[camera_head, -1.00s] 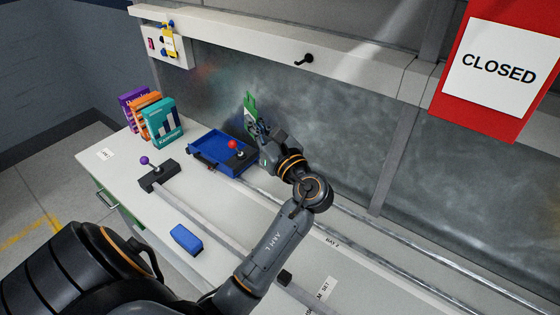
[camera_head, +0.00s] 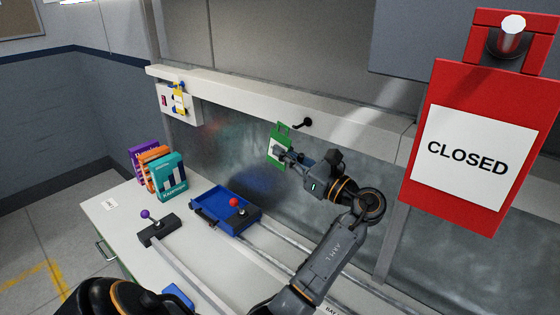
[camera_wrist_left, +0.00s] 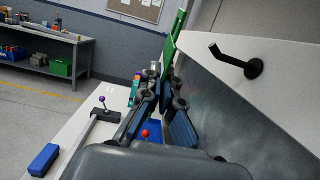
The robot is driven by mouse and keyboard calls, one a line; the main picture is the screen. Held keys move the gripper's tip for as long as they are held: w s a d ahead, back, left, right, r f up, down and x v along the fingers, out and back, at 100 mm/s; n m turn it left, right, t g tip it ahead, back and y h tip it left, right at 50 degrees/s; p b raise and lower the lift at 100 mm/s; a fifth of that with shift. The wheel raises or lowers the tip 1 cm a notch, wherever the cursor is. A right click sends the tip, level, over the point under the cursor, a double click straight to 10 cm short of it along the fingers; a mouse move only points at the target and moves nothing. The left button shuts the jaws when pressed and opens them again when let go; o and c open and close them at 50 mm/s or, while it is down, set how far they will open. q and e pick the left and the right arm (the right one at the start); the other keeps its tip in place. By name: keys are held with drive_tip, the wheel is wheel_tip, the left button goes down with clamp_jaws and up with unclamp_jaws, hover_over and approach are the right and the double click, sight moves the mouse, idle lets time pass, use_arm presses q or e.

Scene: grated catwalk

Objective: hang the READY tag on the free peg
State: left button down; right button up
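A green tag with a white card (camera_head: 276,152) is in my left gripper (camera_head: 284,154), beside and a little below a bare black peg (camera_head: 302,123) on the white rail. Its lettering is too small to read. The left fingers are shut on the tag; the tag is apart from the peg. In the left wrist view the tag (camera_wrist_left: 173,47) is seen edge-on above the fingers (camera_wrist_left: 163,88), and the hooked peg (camera_wrist_left: 240,62) stands to its right. My right gripper is not in view.
A red CLOSED tag (camera_head: 426,200) hangs on a peg at right. A yellow tag (camera_head: 178,101) hangs on a white panel at left. Books (camera_head: 167,178), a blue tray (camera_head: 211,203) and a purple-knobbed lever (camera_head: 146,214) stand on the bench below.

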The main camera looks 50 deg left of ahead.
use_arm(q)
drive_tip(key=w+f+b, duration=0.1)
drive_tip(key=w+b, duration=0.3)
drive_tip(key=w, duration=0.3)
drive_tip(key=shift+a+f, duration=0.15)
drive_tip(key=shift+a, duration=0.3)
idle(0.4)
idle(0.5)
drive_tip(key=c, duration=1.4)
unclamp_jaws()
drive_tip(key=shift+c, duration=0.2)
